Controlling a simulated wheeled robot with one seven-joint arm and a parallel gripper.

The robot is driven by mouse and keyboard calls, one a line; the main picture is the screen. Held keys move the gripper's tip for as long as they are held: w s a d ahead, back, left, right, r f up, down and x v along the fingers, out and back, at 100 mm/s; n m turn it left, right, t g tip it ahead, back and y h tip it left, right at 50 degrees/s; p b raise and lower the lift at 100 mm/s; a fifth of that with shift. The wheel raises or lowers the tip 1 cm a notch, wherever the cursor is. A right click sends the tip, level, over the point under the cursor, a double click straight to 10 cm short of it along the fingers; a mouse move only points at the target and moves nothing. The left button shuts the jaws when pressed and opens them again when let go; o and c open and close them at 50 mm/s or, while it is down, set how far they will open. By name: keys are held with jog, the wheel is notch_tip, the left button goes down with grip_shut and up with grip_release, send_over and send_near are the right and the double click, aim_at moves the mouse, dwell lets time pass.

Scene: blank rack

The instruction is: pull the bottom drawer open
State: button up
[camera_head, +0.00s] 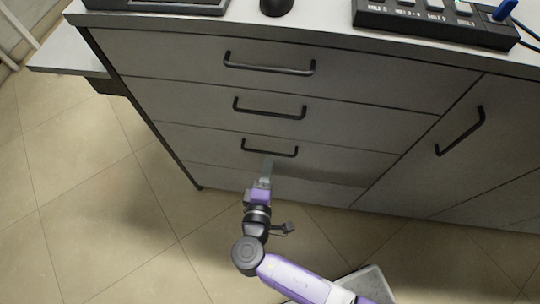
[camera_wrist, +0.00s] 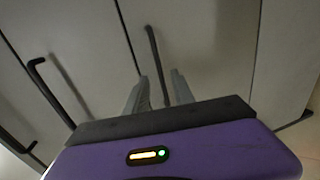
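The bottom drawer (camera_head: 335,160) is the lowest of three grey drawer fronts in the head view, and it looks flush with the cabinet. Its black bar handle (camera_head: 255,150) is partly near my gripper (camera_head: 267,165), which reaches up to the handle from below. In the wrist view the handle (camera_wrist: 152,50) runs into the gap between the two grey fingers of my gripper (camera_wrist: 160,80). The fingers are apart, one on each side of the bar. I see no finger pressed on it, and how deep the bar sits between them is unclear.
The middle drawer handle (camera_head: 270,108) and top drawer handle (camera_head: 270,66) are above. A cupboard door with a slanted handle (camera_head: 460,132) is to the right. The countertop (camera_head: 310,22) holds a black labelled rack (camera_head: 435,22). The tiled floor (camera_head: 110,220) is clear at left.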

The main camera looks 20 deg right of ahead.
jog(key=shift+x, duration=2.15)
jog(key=shift+c, duration=0.4)
jog(key=shift+s, duration=0.1)
grip_shut()
